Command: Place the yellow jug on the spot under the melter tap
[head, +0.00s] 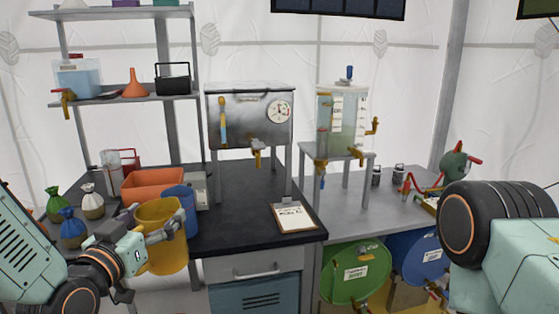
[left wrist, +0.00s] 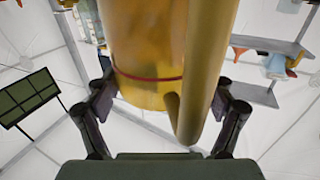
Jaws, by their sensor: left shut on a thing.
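The yellow jug (head: 162,217) is held upright in my left gripper (head: 150,243), in front of the dark counter's left part. In the left wrist view the yellow jug (left wrist: 145,60) fills the space between the fingers (left wrist: 160,125), its handle towards the camera and a red line round its body. The melter (head: 245,115) is a metal box with a dial, standing on legs at the back of the dark counter. Its tap (head: 257,157) points down over bare counter, to the right of the jug and farther back. My right gripper is out of view.
A blue jug (head: 184,204) stands just behind the yellow jug, with an orange bin (head: 152,182) beyond it. A clipboard (head: 293,216) lies right of the space under the tap. Small tied bags (head: 72,226) are at the left. The dark counter (head: 235,215) is clear before the melter.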

